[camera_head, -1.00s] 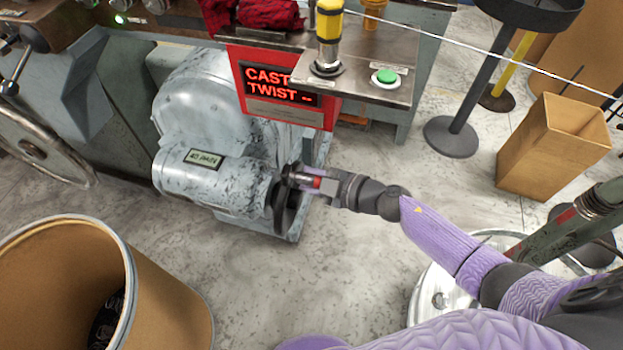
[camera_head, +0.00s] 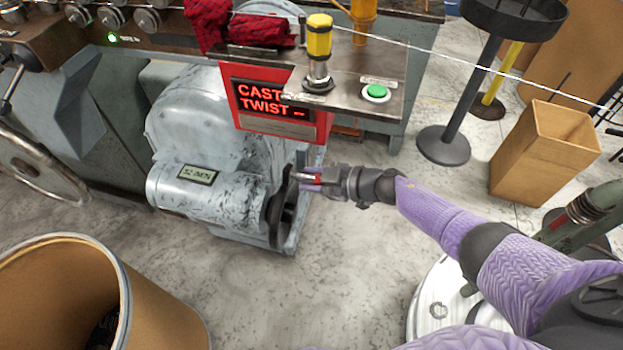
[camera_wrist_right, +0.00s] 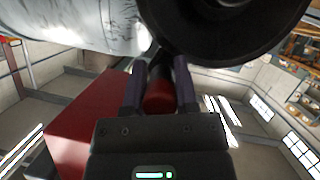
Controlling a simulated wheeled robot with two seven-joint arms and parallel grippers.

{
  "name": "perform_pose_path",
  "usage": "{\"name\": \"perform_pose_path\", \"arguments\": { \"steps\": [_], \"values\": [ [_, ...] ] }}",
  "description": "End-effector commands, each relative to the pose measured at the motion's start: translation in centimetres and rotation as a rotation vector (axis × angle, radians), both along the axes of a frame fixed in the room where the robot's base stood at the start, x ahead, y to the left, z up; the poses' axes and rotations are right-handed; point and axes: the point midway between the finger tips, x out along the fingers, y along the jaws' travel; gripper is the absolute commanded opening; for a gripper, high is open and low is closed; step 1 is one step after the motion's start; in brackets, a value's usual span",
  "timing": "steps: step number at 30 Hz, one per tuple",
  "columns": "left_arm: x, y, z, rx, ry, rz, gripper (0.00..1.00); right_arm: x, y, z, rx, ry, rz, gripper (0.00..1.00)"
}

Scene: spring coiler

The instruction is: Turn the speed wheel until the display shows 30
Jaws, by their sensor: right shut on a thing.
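The speed wheel (camera_head: 279,220) is a dark disc on the right end of the grey motor housing (camera_head: 215,195). It also shows large at the top of the right wrist view (camera_wrist_right: 225,25). My right gripper (camera_head: 303,179) is at the wheel's upper rim. In the wrist view, the fingers of this gripper (camera_wrist_right: 159,90) are shut around the wheel's handle (camera_wrist_right: 158,97), which is dark with a red part. The small display (camera_head: 197,174) on the housing appears to read 52 /MIN, though the digits are small. My left gripper is not in view.
A red sign (camera_head: 275,105) with lit letters hangs above the wheel. A metal shelf (camera_head: 345,105) bears a green button (camera_head: 376,92) and a yellow-topped post (camera_head: 318,45). A brown drum (camera_head: 165,300) stands at lower left. Open floor lies below the wheel.

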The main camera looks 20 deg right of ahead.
Motion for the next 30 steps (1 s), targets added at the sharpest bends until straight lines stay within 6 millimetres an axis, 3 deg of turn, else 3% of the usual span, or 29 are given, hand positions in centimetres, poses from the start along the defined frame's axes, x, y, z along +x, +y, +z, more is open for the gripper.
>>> {"name": "perform_pose_path", "arguments": {
  "steps": [8, 9, 13, 21, 30],
  "values": [
    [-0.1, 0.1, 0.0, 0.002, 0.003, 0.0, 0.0, 0.1, -0.1, 0.0, -0.003, -0.002, -0.003, 0.0],
    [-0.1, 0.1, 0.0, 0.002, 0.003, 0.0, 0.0, 0.1, -0.1, 0.0, -0.003, -0.002, -0.003, 0.45],
    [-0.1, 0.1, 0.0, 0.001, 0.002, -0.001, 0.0, 0.0, -0.1, 0.0, -0.002, -0.002, -0.001, 0.71],
    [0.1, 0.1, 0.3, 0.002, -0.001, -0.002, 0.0, -0.2, -0.3, 0.3, -0.002, 0.0, -0.001, 0.71],
    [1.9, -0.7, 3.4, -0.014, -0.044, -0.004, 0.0, -4.6, -5.2, 3.1, -0.004, 0.0, -0.002, 0.71]
  ]
}}
